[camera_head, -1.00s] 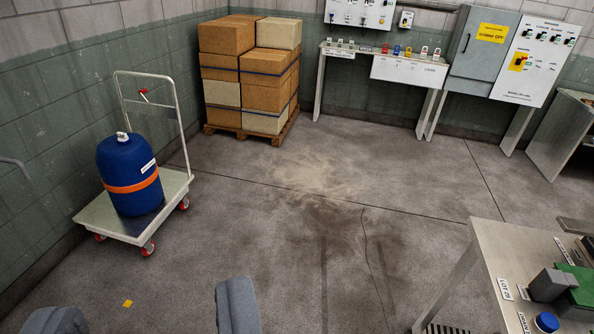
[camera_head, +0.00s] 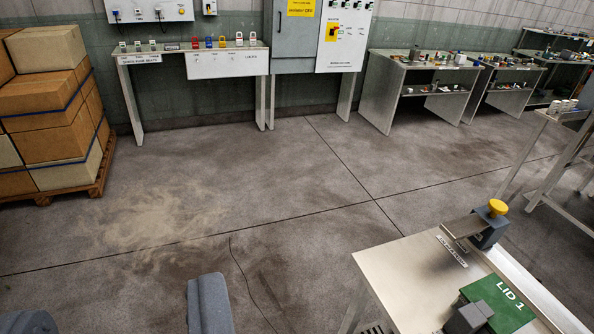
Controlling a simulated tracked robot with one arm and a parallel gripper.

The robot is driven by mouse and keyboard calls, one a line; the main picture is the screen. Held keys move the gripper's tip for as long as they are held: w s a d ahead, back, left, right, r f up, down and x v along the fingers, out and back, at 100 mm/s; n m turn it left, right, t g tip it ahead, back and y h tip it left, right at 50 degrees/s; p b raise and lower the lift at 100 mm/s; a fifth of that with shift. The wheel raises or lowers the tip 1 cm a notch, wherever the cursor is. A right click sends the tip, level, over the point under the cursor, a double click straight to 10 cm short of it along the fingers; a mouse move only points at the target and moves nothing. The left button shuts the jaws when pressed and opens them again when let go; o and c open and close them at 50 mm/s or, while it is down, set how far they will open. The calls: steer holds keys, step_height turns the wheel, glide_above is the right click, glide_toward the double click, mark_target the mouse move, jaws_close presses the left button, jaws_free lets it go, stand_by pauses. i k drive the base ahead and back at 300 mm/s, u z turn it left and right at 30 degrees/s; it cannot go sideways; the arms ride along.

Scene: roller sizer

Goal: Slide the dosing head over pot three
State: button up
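My gripper (camera_head: 118,316) shows at the bottom left as two grey fingers set wide apart. It is open, with only floor seen between the fingers. It is well to the left of the metal table (camera_head: 395,270) at the bottom right. On that table a grey block with a yellow knob (camera_head: 492,222) sits at the back by a metal rail; I cannot tell whether it is the dosing head. A green plate marked LID 1 (camera_head: 508,300) with a grey block on it lies nearer. Pot three is not seen; the table's near part is cut off.
Stacked boxes on a pallet (camera_head: 55,110) stand at the left. A bench with small coloured locks (camera_head: 190,52) and a grey cabinet (camera_head: 293,35) line the back wall. Shelved benches (camera_head: 415,90) stand at the back right. The floor (camera_head: 270,190) between is clear.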

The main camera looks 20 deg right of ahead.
mark_target(468, 233)
steer(key=z, duration=0.6)
steer(key=i, duration=1.25)
steer(key=z, duration=0.6)
